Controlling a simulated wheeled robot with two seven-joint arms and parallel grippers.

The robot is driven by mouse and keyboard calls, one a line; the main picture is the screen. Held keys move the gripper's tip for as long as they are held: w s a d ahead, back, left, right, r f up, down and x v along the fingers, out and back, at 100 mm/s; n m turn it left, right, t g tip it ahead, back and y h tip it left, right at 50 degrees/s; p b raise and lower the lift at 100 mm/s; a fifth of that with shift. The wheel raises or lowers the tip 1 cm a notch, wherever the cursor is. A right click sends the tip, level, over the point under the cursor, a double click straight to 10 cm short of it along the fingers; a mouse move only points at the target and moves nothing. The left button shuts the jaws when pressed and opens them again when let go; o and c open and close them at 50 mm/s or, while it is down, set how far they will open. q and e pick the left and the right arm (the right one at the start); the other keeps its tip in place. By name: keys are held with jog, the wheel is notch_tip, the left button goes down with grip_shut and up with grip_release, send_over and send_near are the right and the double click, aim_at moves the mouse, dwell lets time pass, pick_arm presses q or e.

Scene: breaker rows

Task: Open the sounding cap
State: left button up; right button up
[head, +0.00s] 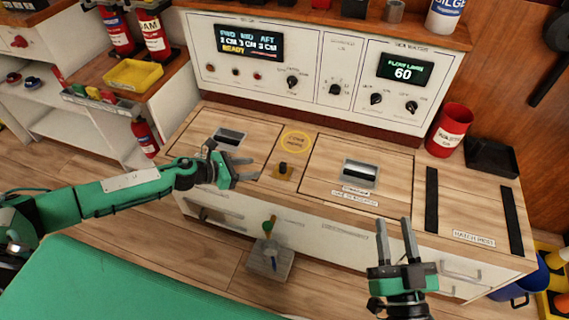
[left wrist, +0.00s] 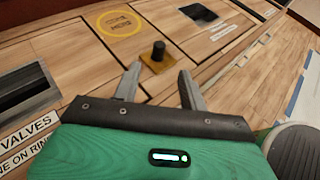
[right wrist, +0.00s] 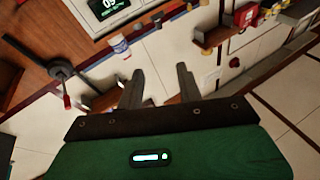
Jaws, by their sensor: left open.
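The sounding cap looks to be the small black knob (head: 283,168) on a brass plate (head: 283,174) in the wooden counter, in front of a yellow ring label (head: 296,141). It stands upright and also shows in the left wrist view (left wrist: 158,50). My left gripper (head: 246,177) is open and empty, to the left of the knob. In the left wrist view (left wrist: 159,80) the knob lies beyond the fingertips, roughly in line with the gap, not between them. My right gripper (head: 395,225) is open and empty over the counter's front edge, well right of the knob.
Recessed hatches (head: 360,174) (head: 229,138) flank the knob. Black strips (head: 431,200) lie at the right. A control panel (head: 320,75) with screens and dials rises behind. A red bin (head: 449,130) and black tray (head: 490,158) stand at back right. A lever (head: 269,228) stands below the counter front.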

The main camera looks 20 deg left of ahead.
aim_at(281, 165)
pick_arm(q)
jog(key=x, duration=0.5)
jog(key=b+x, duration=0.1)
jog(key=x, duration=0.5)
jog(key=shift+f, duration=0.1)
jog(key=shift+x, duration=0.75)
pick_arm(e)
notch_tip(281, 165, up, 6)
jog(key=d+t, duration=0.2)
jog(key=t, duration=0.2)
jog(key=shift+s, duration=0.15)
jog(key=shift+r, duration=0.1)
pick_arm(q)
jog(key=shift+w, duration=0.1)
grip_shut()
